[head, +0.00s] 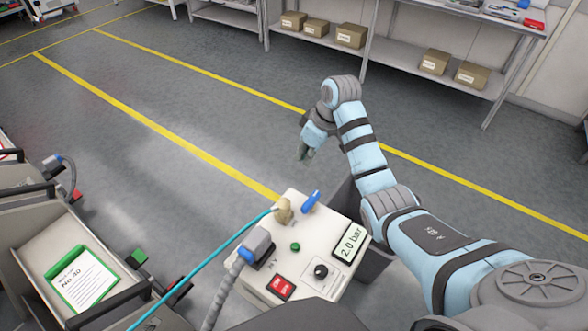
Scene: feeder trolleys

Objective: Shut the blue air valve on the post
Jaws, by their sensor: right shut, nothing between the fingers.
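The blue air valve handle (311,201) sits at the back edge of the pale top of the post (318,258), slanting up to the right in the picture. A brass-coloured fitting (285,208) stands beside it, with a teal hose (222,247) running off to the lower left. The display (351,242) on the post reads 2.0 bar. My right gripper (304,155) is shut and empty. It shows above and beyond the valve in the picture, pointing down and apart from it. My left gripper is out of view.
The post also carries a grey-blue plug (257,244) with a grey cable, a green button (295,247), a red switch (281,287) and a black knob (321,271). A trolley bin (62,236) stands at left. Open floor with yellow lines lies beyond; shelving stands behind.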

